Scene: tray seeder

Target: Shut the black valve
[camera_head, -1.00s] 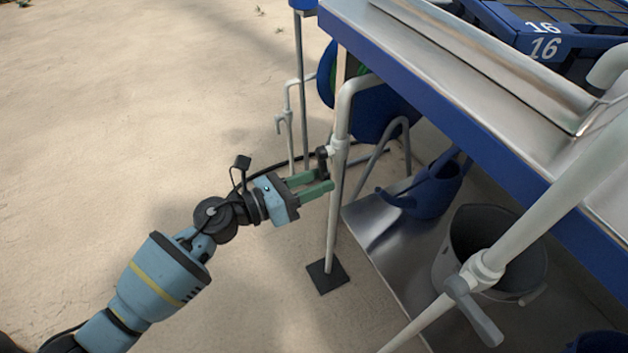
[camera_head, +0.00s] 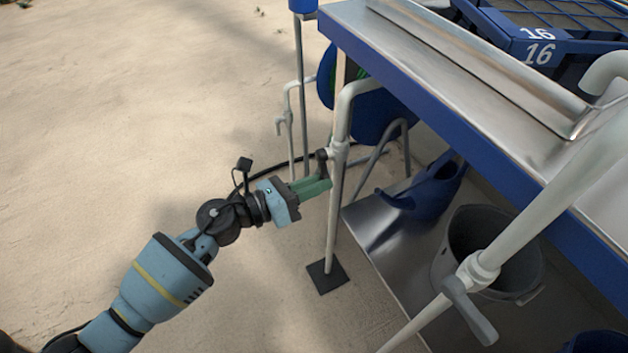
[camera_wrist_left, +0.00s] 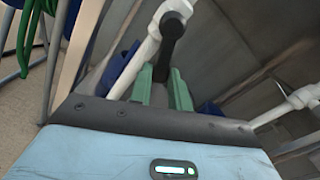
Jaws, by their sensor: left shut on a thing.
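The black valve (camera_head: 322,156) sits on a thin white standpipe (camera_head: 334,220) at the near corner of the bench. Its handle points down toward my left gripper (camera_head: 320,185), whose green fingers are shut on it. In the left wrist view the black handle (camera_wrist_left: 172,35) runs from the white pipe (camera_wrist_left: 146,52) down between the two fingertips (camera_wrist_left: 161,72). The handle's lower end is partly hidden by the fingers in the head view. My right gripper is not in view.
A steel bench with a blue edge (camera_head: 440,120) stands at the right. Under it are a blue watering can (camera_head: 432,190) and a grey bucket (camera_head: 450,262). Another white pipe with a grey lever (camera_head: 470,312) is at the front right. Bare sandy ground (camera_head: 120,120) lies left.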

